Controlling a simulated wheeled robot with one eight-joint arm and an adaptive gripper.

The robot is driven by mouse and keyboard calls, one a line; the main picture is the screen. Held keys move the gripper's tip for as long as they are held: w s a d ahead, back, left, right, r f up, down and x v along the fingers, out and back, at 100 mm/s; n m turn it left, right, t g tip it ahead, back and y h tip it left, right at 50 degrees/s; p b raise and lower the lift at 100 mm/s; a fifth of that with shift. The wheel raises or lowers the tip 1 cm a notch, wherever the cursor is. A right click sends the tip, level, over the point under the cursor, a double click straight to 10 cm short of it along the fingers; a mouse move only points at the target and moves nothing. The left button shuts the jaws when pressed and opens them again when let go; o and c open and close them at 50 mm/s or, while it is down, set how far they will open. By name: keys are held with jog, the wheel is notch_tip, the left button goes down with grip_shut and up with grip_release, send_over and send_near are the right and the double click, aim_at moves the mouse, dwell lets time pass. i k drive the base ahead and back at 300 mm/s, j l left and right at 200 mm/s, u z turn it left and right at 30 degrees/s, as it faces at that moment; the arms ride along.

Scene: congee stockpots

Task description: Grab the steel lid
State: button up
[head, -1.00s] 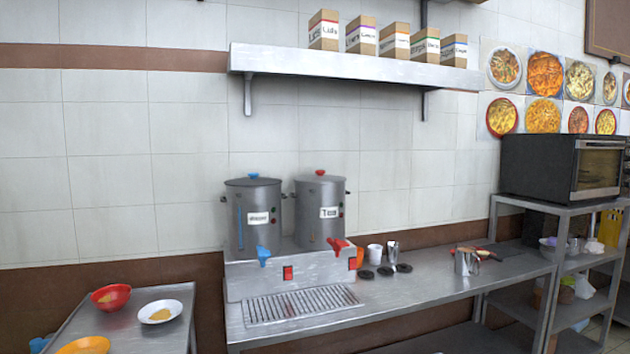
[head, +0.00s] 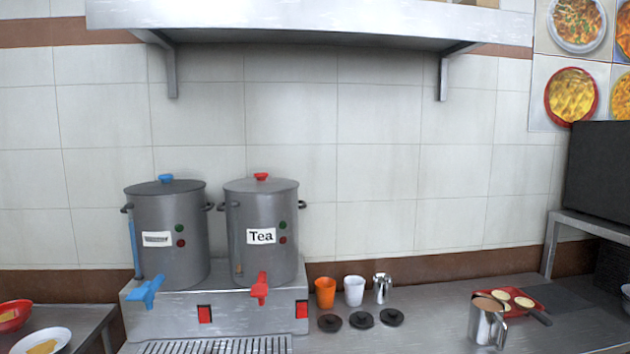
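Two grey stockpots stand side by side on a steel stand in the head view. The left pot (head: 170,235) wears a dark grey lid (head: 166,187) with a blue knob. The right pot (head: 262,262), labelled "Tea", wears a lighter steel-grey lid (head: 259,185) with a red knob. Both lids sit flat on their pots. Three small black discs (head: 362,319) lie on the counter to the right; I cannot tell what they are. My gripper is not in view.
A steel shelf (head: 300,20) hangs on the wall above the pots. An orange cup (head: 325,292), a white cup (head: 354,290) and a small steel jug (head: 382,288) stand right of the stand. A larger steel mug (head: 486,322) and red board (head: 508,303) are farther right.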

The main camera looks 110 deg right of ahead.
aim_at(261, 184)
jog(key=k+z, duration=0.3)
jog(key=k, duration=0.15)
jog(key=k+l+z, duration=0.65)
jog(key=k, duration=0.15)
jog(key=j+z, duration=0.1)
jog(key=z, duration=0.2)
